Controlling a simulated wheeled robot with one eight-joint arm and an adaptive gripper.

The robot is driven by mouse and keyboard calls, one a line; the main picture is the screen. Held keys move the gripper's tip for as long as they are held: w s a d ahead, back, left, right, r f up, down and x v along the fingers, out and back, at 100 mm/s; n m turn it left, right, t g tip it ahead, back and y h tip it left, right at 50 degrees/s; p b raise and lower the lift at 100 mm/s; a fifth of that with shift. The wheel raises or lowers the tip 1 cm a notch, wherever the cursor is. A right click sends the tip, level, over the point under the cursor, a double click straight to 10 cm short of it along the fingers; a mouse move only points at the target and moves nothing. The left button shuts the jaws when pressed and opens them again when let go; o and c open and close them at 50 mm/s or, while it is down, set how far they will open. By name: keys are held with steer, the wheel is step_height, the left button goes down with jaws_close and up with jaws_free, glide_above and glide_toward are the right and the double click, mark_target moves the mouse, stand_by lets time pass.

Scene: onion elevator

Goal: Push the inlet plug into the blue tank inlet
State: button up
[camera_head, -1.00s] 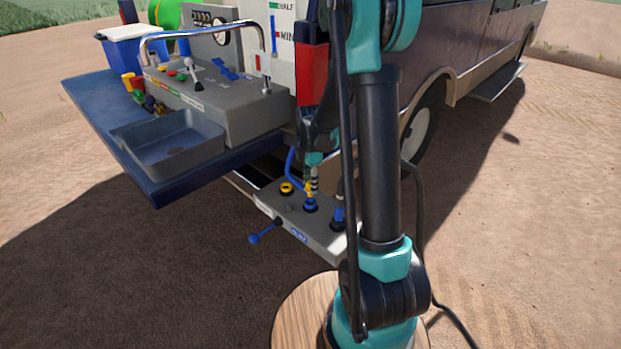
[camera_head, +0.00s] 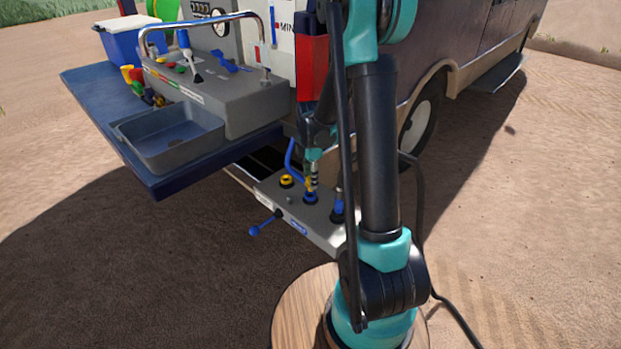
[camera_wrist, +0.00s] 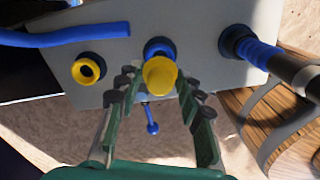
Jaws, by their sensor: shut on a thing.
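A yellow inlet plug (camera_wrist: 160,78) stands between the fingers of my gripper (camera_wrist: 160,82) in the wrist view. My gripper is shut on it. The blue tank inlet (camera_wrist: 158,46) is directly behind the plug, with its blue rim partly hidden by it. In the head view the blue inlet (camera_head: 311,198) is on the grey panel, and my gripper (camera_head: 313,180) is right above it with the yellow plug (camera_head: 308,185) between. How deep the plug sits in the inlet cannot be told.
A yellow-rimmed inlet (camera_wrist: 89,70) is left of the blue one on the grey panel (camera_head: 325,227). A blue hose (camera_wrist: 60,37) runs past it. A blue-collared fitting (camera_wrist: 250,50) with a dark pipe stands right. A blue-handled valve (camera_head: 262,226) sticks out in front. A sink (camera_head: 168,140) is left.

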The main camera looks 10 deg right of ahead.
mark_target(310, 191)
steer(key=shift+f, duration=0.15)
steer(key=shift+f, duration=0.35)
steer(key=shift+f, duration=0.4)
stand_by(0.5)
steer(key=shift+f, duration=0.3)
steer(key=shift+f, duration=0.95)
stand_by(0.7)
steer(key=o, duration=1)
steer(key=shift+r, duration=0.1)
